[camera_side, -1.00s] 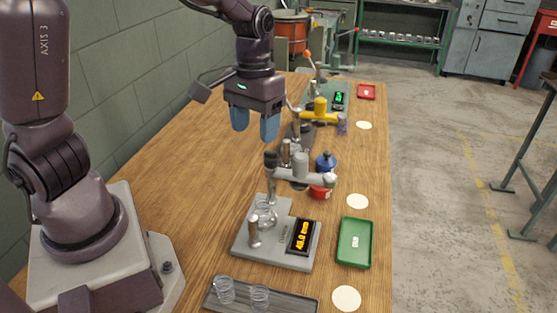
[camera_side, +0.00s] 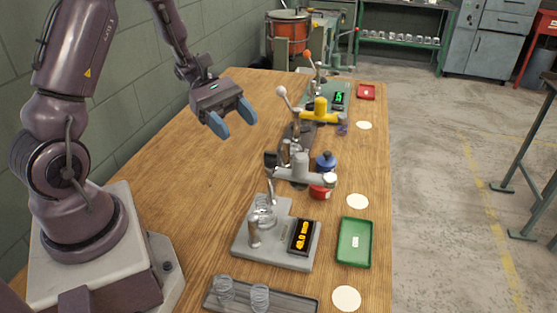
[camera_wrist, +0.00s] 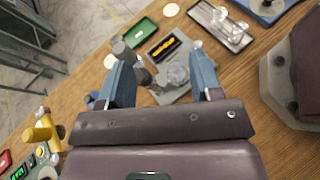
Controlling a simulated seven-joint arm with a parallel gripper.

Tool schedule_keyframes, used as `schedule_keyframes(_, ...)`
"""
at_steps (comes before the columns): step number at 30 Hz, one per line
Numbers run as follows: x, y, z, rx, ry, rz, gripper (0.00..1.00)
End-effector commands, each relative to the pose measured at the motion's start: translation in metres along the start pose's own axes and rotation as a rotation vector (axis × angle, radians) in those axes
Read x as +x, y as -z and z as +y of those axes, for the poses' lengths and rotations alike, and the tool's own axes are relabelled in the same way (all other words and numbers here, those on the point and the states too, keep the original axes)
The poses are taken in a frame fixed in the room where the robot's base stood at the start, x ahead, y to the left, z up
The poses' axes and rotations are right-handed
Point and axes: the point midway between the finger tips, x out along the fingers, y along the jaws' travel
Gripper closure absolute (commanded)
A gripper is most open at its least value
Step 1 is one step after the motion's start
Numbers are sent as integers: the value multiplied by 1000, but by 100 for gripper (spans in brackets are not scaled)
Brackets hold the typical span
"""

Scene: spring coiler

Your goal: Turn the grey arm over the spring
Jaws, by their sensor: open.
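The spring (camera_side: 264,210) is a clear coil upright on the grey base plate (camera_side: 282,252). The arm lies beside the spring, not over it. My gripper (camera_side: 235,120) is open and empty, high above the table, left of and behind the station.
A black display with yellow digits (camera_side: 302,235) sits on the base. A green tray (camera_side: 355,243) lies to the right, and a grey tray with two springs (camera_side: 288,299) lies in front. A yellow-armed station (camera_side: 319,112) and a blue-lidded pot (camera_side: 326,162) stand behind. The left table is clear.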

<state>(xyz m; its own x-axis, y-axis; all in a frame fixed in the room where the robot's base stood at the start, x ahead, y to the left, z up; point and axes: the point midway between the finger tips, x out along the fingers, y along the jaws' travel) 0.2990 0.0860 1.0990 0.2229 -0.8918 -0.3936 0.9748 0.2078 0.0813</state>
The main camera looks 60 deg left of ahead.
Motion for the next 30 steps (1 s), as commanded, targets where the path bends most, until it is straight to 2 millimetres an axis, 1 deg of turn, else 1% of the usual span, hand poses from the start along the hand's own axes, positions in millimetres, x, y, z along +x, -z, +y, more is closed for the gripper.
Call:
schedule_keyframes(1,-10,1,2,-35,-57,-53,41)
schedule_keyframes(3,-20,0,6,-70,-119,-120,41)
schedule_keyframes(14,-73,-6,15,-159,-371,-396,41)
schedule_keyframes(16,-62,12,14,-165,-359,-395,41)
schedule_keyframes(24,-35,73,8,-163,-356,-391,41)
schedule_keyframes(28,-24,98,6,-161,-356,-388,41)
schedule_keyframes(30,-20,107,5,-159,-357,-387,41)
